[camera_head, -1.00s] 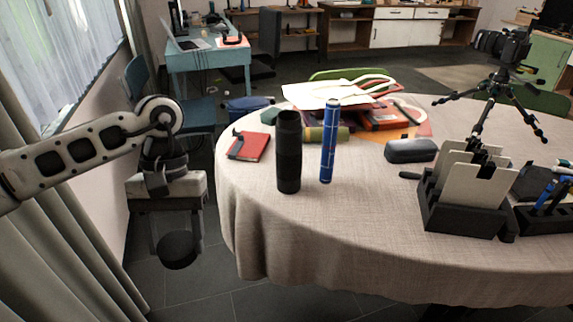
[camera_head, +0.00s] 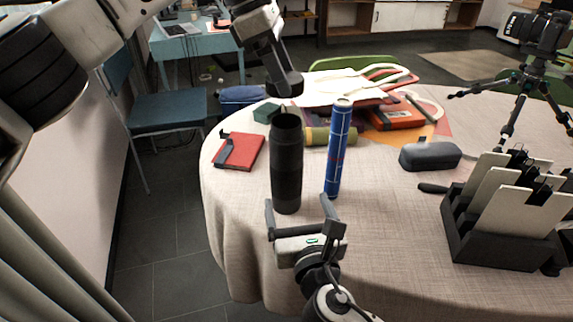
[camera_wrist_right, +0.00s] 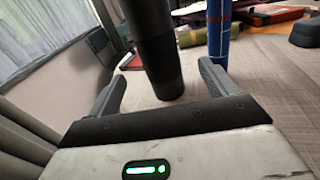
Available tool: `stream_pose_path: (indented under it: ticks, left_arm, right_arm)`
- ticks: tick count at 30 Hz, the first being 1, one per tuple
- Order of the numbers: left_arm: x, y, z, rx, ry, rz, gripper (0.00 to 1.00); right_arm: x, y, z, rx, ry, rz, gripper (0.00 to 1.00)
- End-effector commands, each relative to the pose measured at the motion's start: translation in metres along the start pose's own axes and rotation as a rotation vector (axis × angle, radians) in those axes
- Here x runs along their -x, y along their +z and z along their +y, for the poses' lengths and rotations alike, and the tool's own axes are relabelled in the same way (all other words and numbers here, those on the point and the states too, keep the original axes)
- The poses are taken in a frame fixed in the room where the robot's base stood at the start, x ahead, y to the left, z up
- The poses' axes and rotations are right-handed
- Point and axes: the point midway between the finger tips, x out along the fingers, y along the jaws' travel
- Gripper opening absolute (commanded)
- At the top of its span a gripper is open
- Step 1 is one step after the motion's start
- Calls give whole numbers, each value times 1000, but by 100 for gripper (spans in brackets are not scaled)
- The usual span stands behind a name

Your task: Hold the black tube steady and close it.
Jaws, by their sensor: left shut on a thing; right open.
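The black tube (camera_head: 287,165) stands upright on the round table, near its left side, with a dark top rim. It also shows in the right wrist view (camera_wrist_right: 158,50). My left gripper (camera_head: 276,68) is shut on a round black cap (camera_head: 285,86), held above the tube and apart from its top. My right gripper (camera_head: 298,203) is open at the near side of the tube's lower part. In the right wrist view its two fingers (camera_wrist_right: 163,78) point toward the tube, which shows between them; contact cannot be told.
A blue tube (camera_head: 338,150) stands close to the right of the black tube. A red notebook (camera_head: 240,151) lies to the left and an olive roll (camera_head: 328,136) behind. A grey case (camera_head: 430,156) and a black file holder (camera_head: 490,237) are to the right.

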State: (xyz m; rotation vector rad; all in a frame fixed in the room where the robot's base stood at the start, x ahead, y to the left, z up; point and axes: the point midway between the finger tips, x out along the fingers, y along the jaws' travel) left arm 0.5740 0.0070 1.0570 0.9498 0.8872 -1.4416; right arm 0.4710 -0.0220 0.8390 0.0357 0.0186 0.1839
Motion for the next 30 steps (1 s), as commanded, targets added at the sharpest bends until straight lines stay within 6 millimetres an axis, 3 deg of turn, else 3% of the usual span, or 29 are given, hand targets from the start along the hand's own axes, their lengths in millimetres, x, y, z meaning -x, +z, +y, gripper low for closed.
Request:
stream_pose_path:
  ticks: [14, 30]
  left_arm:
    - [1, 1, 0, 5, 3, 0, 35]
    - [1, 1, 0, 4, 2, 0, 35]
  right_arm:
    - [-6, 2, 2, 39, 7, -12, 85]
    - [-97, 3, 4, 37, 8, -11, 85]
